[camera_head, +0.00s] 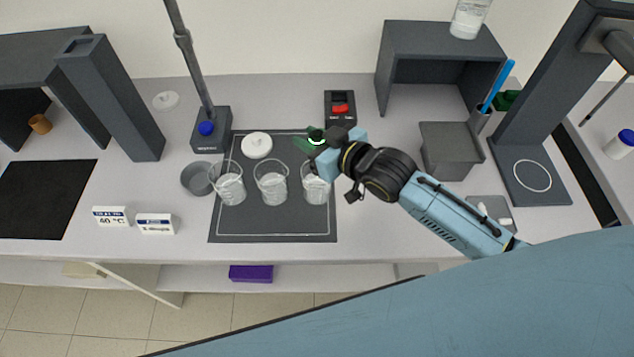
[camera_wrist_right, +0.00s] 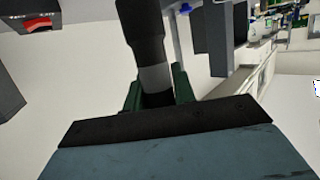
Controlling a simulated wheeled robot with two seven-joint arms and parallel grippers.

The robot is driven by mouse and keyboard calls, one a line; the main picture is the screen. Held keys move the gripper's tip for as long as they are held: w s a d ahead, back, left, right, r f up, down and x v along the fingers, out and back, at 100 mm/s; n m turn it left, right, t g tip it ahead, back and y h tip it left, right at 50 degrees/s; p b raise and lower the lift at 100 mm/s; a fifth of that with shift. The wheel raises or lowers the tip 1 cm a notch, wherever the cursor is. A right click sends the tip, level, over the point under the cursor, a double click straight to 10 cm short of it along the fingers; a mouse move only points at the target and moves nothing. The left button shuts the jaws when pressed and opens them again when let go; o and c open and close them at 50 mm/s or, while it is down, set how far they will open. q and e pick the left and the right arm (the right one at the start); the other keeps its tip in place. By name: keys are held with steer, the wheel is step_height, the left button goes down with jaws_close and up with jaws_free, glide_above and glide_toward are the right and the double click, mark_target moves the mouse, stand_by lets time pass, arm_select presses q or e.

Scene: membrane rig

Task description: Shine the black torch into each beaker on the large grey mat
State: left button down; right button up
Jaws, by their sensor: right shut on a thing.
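The large grey mat (camera_head: 270,225) lies on the bench with three clear beakers in a row near its front: left beaker (camera_head: 230,188), middle beaker (camera_head: 271,188) and right beaker (camera_head: 316,189). Each holds pale contents. My right gripper (camera_head: 312,143) is above the mat's back right part, behind the right beaker and partly covering it. It is shut on the black torch (camera_head: 316,132), seen nearly end-on beside a bright green-white arc. In the right wrist view the torch (camera_wrist_right: 150,50) stands out between green fingers. My left gripper is not in view.
A white round lid (camera_head: 257,144) lies at the mat's back. A grey dish (camera_head: 196,179) stands left of the mat, a stand with a blue knob (camera_head: 206,128) behind it. A box with a red switch (camera_head: 340,107) is behind the mat. A grey bin (camera_head: 450,150) stands right.

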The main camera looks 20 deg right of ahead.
step_height(320, 180, up, 3)
steer(key=p, duration=0.4)
